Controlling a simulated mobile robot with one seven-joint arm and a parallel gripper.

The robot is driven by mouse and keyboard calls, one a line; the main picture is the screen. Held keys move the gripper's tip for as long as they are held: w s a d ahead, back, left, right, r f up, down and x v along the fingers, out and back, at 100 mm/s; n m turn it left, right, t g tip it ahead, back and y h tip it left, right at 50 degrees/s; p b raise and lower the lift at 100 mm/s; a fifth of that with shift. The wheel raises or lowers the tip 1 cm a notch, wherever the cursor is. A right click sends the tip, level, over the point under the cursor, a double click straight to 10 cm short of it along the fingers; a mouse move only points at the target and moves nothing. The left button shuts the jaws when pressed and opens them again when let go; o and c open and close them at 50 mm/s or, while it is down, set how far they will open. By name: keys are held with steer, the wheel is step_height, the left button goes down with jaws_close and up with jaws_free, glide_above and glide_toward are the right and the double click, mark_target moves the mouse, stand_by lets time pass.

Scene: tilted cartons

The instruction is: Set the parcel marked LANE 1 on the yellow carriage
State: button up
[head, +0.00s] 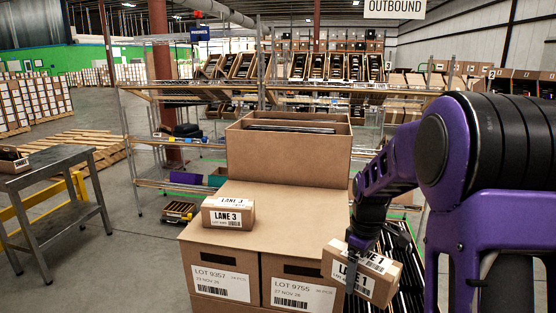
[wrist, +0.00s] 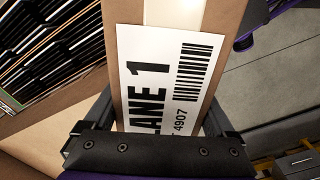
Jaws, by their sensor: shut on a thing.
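The parcel marked LANE 1 (head: 385,290) is a small brown carton with white labels on its top and side. It is tilted in front of the right end of the large cartons. My gripper (head: 353,262) is shut on it from above, with a finger across its front. In the wrist view the parcel (wrist: 150,85) fills the space between the fingers of my gripper (wrist: 160,115). I cannot tell for sure which thing is the yellow carriage. A low dark piece with yellow edges (head: 178,212) is on the floor, and yellow bars (head: 25,212) show by the steel table.
A LANE 3 parcel (head: 228,213) sits on the large lot cartons (head: 225,255). An open carton (head: 285,158) stands behind it. A grey steel table (head: 50,165) is at left. Dark racks (head: 408,245) lie right of the cartons. The floor at left (head: 120,260) is clear.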

steer(key=s+a+f+m+p, duration=0.1)
steer(key=s+a+f+m, duration=0.4)
steer(key=f+m, duration=0.3)
steer(key=shift+s+f+m, duration=0.15)
steer(key=shift+s+m, duration=0.1)
steer(key=shift+m, duration=0.55)
